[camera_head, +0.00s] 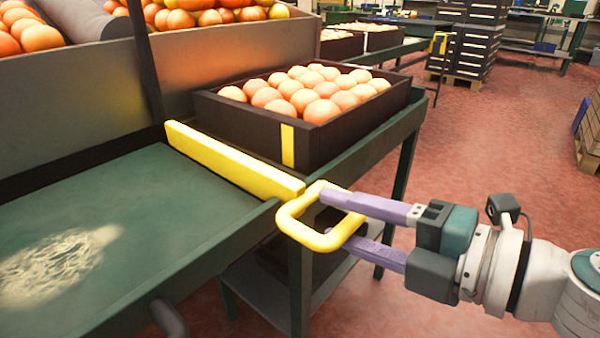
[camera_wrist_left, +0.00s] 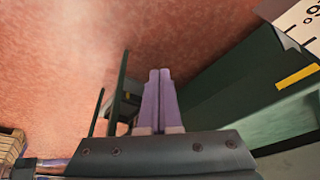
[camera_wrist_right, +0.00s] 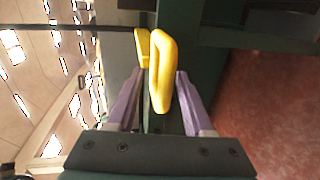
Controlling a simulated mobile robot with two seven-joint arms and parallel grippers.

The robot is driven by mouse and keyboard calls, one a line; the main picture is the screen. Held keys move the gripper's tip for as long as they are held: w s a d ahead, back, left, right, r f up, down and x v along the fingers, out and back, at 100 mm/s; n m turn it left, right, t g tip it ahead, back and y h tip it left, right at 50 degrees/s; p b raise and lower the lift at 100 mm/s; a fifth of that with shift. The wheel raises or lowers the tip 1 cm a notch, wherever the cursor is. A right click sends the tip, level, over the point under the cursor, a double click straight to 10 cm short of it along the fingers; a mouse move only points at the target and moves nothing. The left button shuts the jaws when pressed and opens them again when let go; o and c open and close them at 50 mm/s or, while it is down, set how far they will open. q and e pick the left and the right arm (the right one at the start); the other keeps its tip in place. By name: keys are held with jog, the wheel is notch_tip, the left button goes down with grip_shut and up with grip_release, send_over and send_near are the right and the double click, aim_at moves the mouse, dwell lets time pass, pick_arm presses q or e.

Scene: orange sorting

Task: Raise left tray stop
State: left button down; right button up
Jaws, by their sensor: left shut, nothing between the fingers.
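The yellow tray stop (camera_head: 232,163) is a long bar across the right end of the green tray surface (camera_head: 150,190), between it and a black crate. Its yellow loop handle (camera_head: 287,222) sticks out at the near end, and also shows in the right wrist view (camera_wrist_right: 162,70). My right gripper (camera_head: 335,219) is open at the handle, with one purple finger on each side of it. The fingers stand apart from each other; whether either one touches the handle I cannot tell. My left gripper (camera_wrist_left: 158,75) is shut and empty, seen only in the left wrist view.
A black crate (camera_head: 240,125) of oranges with a yellow stripe stands just beyond the stop. Bins of oranges (camera_head: 215,55) line the back. A green frame leg (camera_head: 300,285) stands below the handle. Red floor (camera_head: 480,130) is free on the right.

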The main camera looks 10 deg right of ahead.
jog(key=p+v, duration=0.1)
jog(key=v, duration=0.9)
dwell(0.3)
